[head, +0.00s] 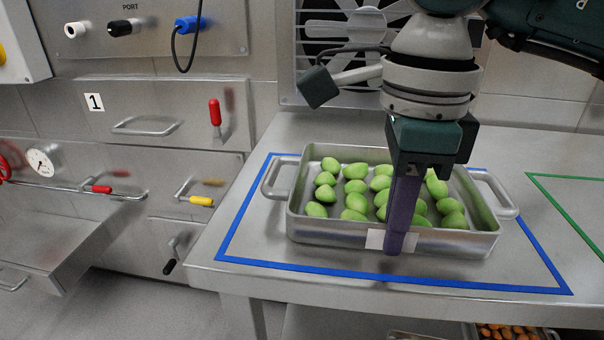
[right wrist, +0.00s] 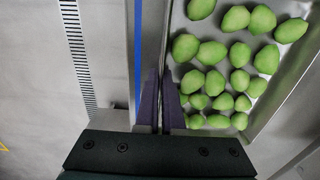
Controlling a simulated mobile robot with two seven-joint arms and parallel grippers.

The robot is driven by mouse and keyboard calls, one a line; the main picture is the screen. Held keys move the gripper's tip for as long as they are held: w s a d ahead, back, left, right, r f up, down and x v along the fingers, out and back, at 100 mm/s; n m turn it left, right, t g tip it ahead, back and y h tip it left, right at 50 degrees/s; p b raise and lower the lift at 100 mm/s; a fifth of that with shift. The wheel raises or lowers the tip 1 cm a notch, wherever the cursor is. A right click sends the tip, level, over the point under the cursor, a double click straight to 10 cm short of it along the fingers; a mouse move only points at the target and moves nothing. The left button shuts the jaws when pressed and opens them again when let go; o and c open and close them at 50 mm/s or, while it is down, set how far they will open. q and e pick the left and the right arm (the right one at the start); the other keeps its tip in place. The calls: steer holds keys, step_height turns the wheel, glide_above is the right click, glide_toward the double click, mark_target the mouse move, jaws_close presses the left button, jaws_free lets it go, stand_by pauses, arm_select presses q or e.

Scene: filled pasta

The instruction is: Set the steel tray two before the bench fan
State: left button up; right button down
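A steel tray (head: 330,232) full of green filled pasta stands on the steel bench, inside a blue outline (head: 390,275) and in front of the bench fan (head: 345,28). A white label on its front wall is mostly covered by my finger, so I cannot read it. My right gripper (head: 400,245) points down at the middle of that front wall. In the right wrist view the tray wall (right wrist: 166,40) runs between the two purple fingers of the gripper (right wrist: 161,105), which are close together on it. My left gripper is not in view.
A green outline (head: 570,180) marks bare bench to the right. Below the bench, a tray with orange pieces (head: 510,333) shows partly. On the left are a wall panel with drawers, a red handle (head: 215,112) and a yellow handle (head: 201,201).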

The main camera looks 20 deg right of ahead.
steer(key=c, duration=1)
jaws_free()
steer(key=shift+f, duration=0.1)
steer(key=shift+c, duration=0.2)
steer(key=shift+r, duration=0.3)
step_height(320, 180, up, 12)
steer(key=p, duration=0.1)
steer(key=shift+f, duration=0.15)
